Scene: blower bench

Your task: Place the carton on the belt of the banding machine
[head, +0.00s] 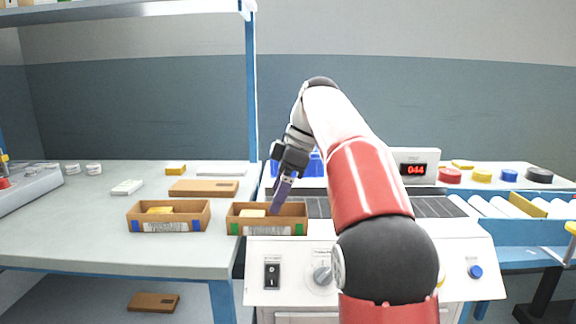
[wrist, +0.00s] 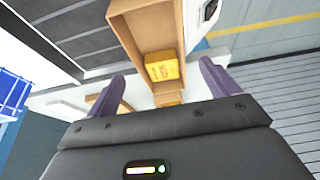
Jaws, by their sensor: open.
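An open brown carton with green corner marks (head: 296,226) is at the right edge of the bench, in front of the left end of the banding machine's dark belt (head: 430,205). I cannot tell whether it rests on the bench edge. A pale block shows inside it. My gripper (head: 283,190) is open, pointing down at the carton's right part. In the wrist view an open carton (wrist: 135,25) with a yellow block (wrist: 162,67) lies beyond and between the spread purple fingers (wrist: 160,86). Finger contact cannot be told. My arm hides part of the belt.
A second carton with blue corner marks (head: 168,226) stands left on the bench (head: 70,235). Behind lie a flat brown box (head: 203,188) and a yellow block (head: 175,168). A red display (head: 413,169) stands behind the belt. Rollers (head: 500,207) are at right.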

